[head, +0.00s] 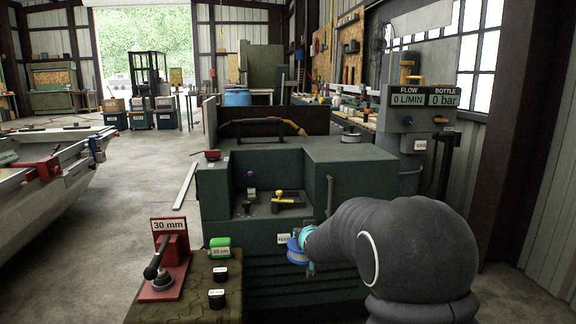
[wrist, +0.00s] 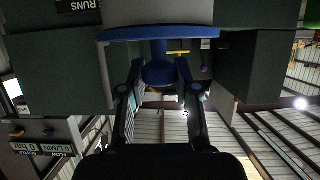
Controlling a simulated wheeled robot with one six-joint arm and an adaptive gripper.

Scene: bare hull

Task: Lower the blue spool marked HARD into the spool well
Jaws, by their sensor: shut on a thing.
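The blue spool (head: 297,251) hangs in my gripper (head: 307,238) in front of the green machine, partly hidden by my arm. In the wrist view the blue spool (wrist: 160,34) shows a wide flange and a narrower blue core, and the fingers of my gripper (wrist: 160,72) close on it from both sides. No HARD mark is readable on it. The machine (head: 345,170) has an open recess (head: 265,208) in its top, left of the spool, holding a yellow-and-black part and a purple knob. I cannot tell which opening is the spool well.
A bench (head: 205,295) at the lower left carries a green spool (head: 220,248), small black labelled blocks and a red stand (head: 172,245) marked 30 mm. A gauge post (head: 415,140) reading FLOW 0 L/MIN and BOTTLE 0 bar stands at right. The floor left of the machine is mostly clear.

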